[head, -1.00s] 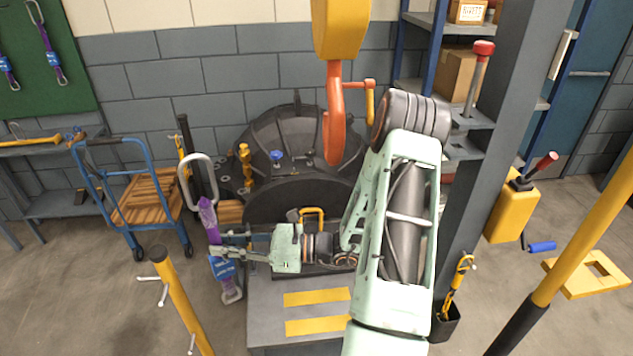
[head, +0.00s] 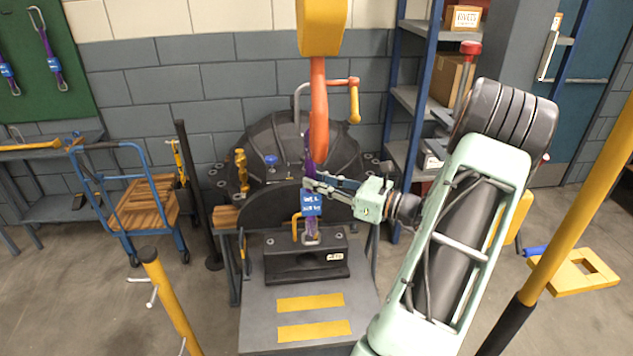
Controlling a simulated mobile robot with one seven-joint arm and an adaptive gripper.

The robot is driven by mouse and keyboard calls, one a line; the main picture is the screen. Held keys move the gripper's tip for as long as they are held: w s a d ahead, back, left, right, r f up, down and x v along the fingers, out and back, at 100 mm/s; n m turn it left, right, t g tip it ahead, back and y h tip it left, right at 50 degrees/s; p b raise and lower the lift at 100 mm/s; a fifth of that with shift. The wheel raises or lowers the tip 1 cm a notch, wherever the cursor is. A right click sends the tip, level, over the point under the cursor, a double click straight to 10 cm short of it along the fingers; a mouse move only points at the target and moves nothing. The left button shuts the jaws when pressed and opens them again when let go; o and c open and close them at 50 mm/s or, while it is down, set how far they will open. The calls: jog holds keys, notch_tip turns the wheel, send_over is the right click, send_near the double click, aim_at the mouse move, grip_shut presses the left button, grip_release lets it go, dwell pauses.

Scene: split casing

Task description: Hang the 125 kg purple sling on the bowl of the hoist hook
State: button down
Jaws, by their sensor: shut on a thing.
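The purple sling (head: 309,168) hangs upright with a blue weight tag (head: 311,204) and a small grey end link (head: 311,238) at its bottom. My gripper (head: 313,186) is shut on the sling just above the tag, reaching in from the right. The large grey top link (head: 296,103) of the sling shows left of the orange hoist hook (head: 319,110); the hook overlaps the rest of it. I cannot tell whether the link lies in the bowl or behind it. The hook hangs from a yellow block (head: 322,27), with its latch and yellow handle (head: 354,104) to the right.
A dark round casing (head: 272,150) stands behind the hook. Below is a grey bench (head: 262,305) with yellow stripes and a black block (head: 285,262). Yellow posts stand at left (head: 172,300) and right (head: 575,225). Other slings (head: 52,62) hang on the green board.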

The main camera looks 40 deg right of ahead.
jog(key=shift+s+a+f, duration=0.1)
jog(key=shift+s+a, duration=0.35)
jog(key=shift+s, duration=0.25)
jog(key=shift+s+a+f, duration=0.1)
jog(key=shift+s+a, duration=0.3)
jog(key=shift+s, duration=0.3)
jog(key=shift+s+a, duration=0.45)
jog(key=shift+s, duration=0.35)
jog(key=shift+a, duration=0.1)
jog(key=shift+s+a, duration=0.2)
jog(key=shift+s, duration=0.25)
jog(key=shift+s+a+f, duration=0.1)
jog(key=shift+s+a, duration=0.35)
jog(key=shift+s, duration=0.3)
jog(key=shift+s+a+f, duration=0.1)
jog(key=shift+s+a, duration=0.35)
jog(key=shift+s, duration=0.25)
jog(key=shift+s+a+f, duration=0.1)
jog(key=shift+s+a, duration=0.35)
jog(key=shift+s, duration=0.3)
jog(key=shift+p, duration=0.3)
jog(key=shift+f, duration=0.1)
